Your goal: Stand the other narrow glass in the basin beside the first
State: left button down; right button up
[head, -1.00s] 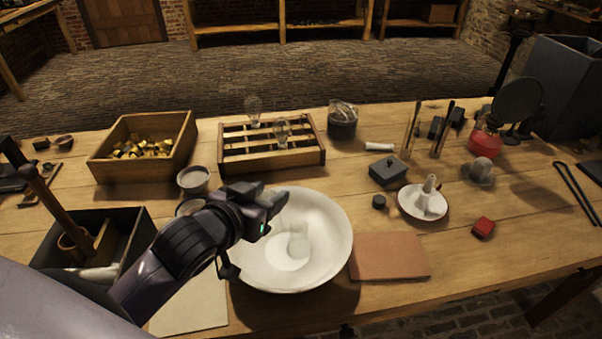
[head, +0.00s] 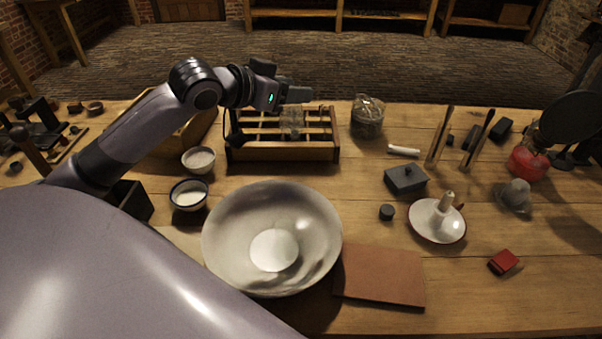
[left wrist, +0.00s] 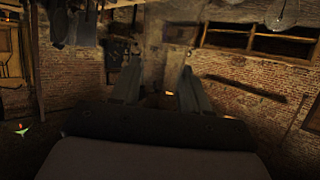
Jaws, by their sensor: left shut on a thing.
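My left gripper (head: 300,95) is over the slatted rack (head: 285,154) in the head view. It is shut on a narrow glass (head: 291,123), a clear, hard-to-see shape directly below the fingers among the slats. How far its base is from the rack is unclear. In the left wrist view the fingers (left wrist: 155,92) point away, with the glass between them too dark to make out. The white basin (head: 222,235) stands at the front of the table. I cannot make out a glass inside it; bright reflections cover its bottom. My right gripper is out of view.
Two small bowls (head: 199,160) (head: 189,194) stand left of the basin. A brown mat (head: 380,277) lies at its right. A grey lidded box (head: 406,179), a white dish (head: 430,229) and a lidded jar (head: 367,117) stand farther right. My arm crosses the left side.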

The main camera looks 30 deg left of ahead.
pick_arm(q)
notch_tip(320, 180, down, 20)
jog(key=shift+r+b, duration=0.25)
jog(key=shift+b, duration=0.5)
jog(key=c, duration=0.8)
grip_release()
jog(key=shift+f, duration=0.15)
